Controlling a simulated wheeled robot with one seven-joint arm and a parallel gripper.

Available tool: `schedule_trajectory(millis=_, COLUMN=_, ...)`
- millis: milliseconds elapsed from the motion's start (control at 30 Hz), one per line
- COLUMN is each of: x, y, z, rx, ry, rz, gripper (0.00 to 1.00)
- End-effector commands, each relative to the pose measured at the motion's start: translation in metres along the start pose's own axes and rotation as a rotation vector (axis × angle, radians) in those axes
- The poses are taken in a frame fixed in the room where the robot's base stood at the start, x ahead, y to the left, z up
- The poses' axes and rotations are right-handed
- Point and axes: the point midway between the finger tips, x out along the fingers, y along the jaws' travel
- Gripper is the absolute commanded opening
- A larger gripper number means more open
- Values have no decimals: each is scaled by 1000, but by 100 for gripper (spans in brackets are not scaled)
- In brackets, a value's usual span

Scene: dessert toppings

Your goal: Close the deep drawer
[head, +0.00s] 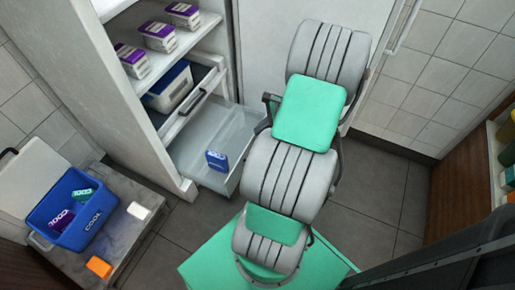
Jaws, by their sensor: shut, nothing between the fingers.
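The deep drawer (195,159) is a clear, pale bin low in the white cabinet (103,75). It is pulled well out toward the right. One blue pack with white print (216,160) stands in it near the front end. The drawer's right front side comes close to grey and green ribbed parts in the middle of the head view; I cannot tell whether they touch. My gripper is not seen in this view.
Above the deep drawer, a shallower drawer with a dark handle (185,104) holds a blue and white tub (168,88). A blue cooler (73,209) with packs and an orange block (99,267) rest on a grey slab at left.

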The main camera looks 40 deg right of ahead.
Motion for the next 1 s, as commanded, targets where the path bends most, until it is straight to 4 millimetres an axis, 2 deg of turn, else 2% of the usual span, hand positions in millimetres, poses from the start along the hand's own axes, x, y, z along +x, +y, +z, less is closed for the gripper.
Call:
schedule_trajectory(millis=33, x=14, y=11, z=-44, rx=186, ry=-44, rz=-54, gripper=0)
schedule_trajectory(millis=100, x=17, y=18, z=-79, rx=388, ry=-100, rz=-120, gripper=0)
schedule_trajectory(millis=233, x=17, y=27, z=-112, rx=586, ry=-167, rz=-189, gripper=0)
schedule_trajectory(millis=367, x=24, y=26, z=-115, rx=622, ry=-180, rz=-200, gripper=0)
schedule_trajectory(millis=467, x=41, y=23, z=-114, rx=619, ry=-179, rz=-197, gripper=0)
schedule_trajectory(millis=833, x=120, y=5, z=-106, rx=616, ry=-177, rz=-195, gripper=0)
schedule_trajectory(millis=1000, x=130, y=-12, z=-86, rx=615, ry=-175, rz=-197, gripper=0)
